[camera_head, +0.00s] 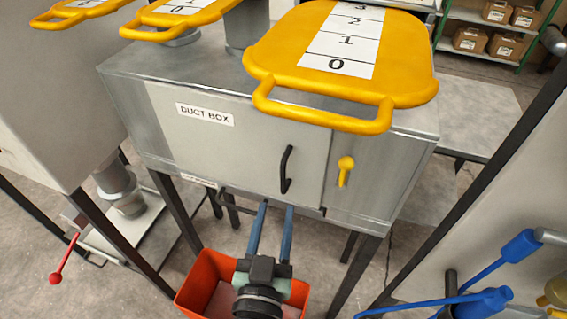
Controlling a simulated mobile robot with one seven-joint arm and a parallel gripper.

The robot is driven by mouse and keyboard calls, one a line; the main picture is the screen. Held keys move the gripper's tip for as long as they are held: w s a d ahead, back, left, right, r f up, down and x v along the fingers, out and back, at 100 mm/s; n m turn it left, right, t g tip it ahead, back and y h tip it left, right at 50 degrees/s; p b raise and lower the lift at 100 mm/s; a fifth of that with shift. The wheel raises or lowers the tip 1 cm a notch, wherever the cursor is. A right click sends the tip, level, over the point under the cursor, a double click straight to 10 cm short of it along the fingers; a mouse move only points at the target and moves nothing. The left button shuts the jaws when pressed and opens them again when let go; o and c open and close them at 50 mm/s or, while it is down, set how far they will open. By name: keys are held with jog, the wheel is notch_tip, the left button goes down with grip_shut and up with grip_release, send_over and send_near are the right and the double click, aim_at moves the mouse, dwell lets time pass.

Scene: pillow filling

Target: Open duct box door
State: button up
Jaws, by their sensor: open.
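The duct box (117,88) is a grey metal box on dark legs, labelled "DUCT BOX". Its front door (230,145) looks closed, with a black bar handle (286,170) near the door's right edge. A yellow latch knob (346,171) sits on the panel right of the door seam. My gripper (271,207) is below the handle, in front of the box's lower edge. Its two blue fingers are apart with nothing seen between them. The fingertips appear apart from the handle.
An orange bin (196,284) stands on the floor beneath my gripper. Yellow numbered plates with handles (412,65) overhang the box top. A red-knobbed lever (57,279) is at lower left. Blue-handled parts (520,246) are at right. Shelves with cartons (470,40) stand behind.

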aim_at(282, 176)
jog(key=w+p, duration=0.1)
jog(key=w, duration=0.2)
jog(key=w+d+p, duration=0.1)
jog(key=w, duration=0.2)
jog(key=w+p, duration=0.1)
jog(key=w, duration=0.3)
jog(key=shift+w+d, duration=0.1)
jog(key=shift+d, duration=0.05)
grip_shut()
dwell(1.1)
